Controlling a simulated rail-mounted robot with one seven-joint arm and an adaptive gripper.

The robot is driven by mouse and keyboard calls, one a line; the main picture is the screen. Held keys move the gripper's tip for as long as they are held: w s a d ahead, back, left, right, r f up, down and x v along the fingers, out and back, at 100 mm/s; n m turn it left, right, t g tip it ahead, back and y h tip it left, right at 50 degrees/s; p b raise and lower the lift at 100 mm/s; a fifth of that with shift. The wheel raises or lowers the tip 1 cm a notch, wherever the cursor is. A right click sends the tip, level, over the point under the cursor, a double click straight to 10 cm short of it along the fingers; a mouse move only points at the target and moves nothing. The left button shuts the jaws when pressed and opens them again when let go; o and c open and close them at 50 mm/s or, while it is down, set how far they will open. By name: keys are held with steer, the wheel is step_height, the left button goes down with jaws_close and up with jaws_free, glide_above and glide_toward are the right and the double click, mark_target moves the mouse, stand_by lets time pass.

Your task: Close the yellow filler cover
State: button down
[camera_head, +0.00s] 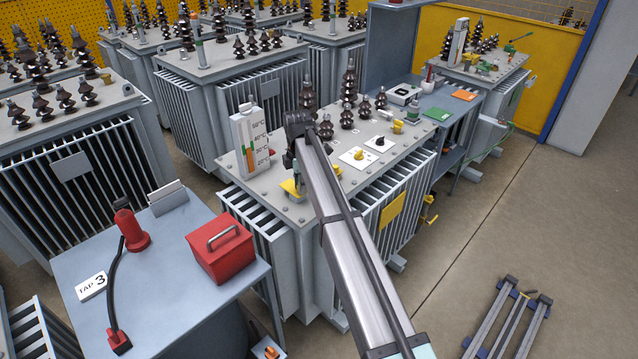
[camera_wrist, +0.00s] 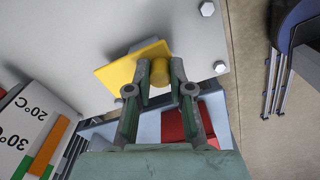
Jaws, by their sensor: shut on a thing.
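The yellow filler cover (camera_wrist: 117,71) shows in the wrist view as a flat yellow plate with a rounded yellow part beside it, at the edge of the light grey transformer top (camera_wrist: 60,40). My gripper (camera_wrist: 160,78) has its two fingers around a yellow part of the cover and is shut on it. The fingers hide some of that part, so how far the cover stands open is unclear. In the head view the yellow cover (camera_head: 291,188) shows near the transformer's front left corner, partly behind my gripper and arm.
A white thermometer panel (camera_head: 247,142) stands left of the cover. Dark ribbed insulators (camera_head: 348,85) and yellow and black dials (camera_head: 358,156) lie behind and right. A red box (camera_head: 220,250) sits on the grey bench (camera_head: 175,325) at front left.

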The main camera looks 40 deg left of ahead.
steer(key=c, duration=1)
jaws_free()
steer(key=shift+c, duration=0.2)
step_height(320, 180, up, 12)
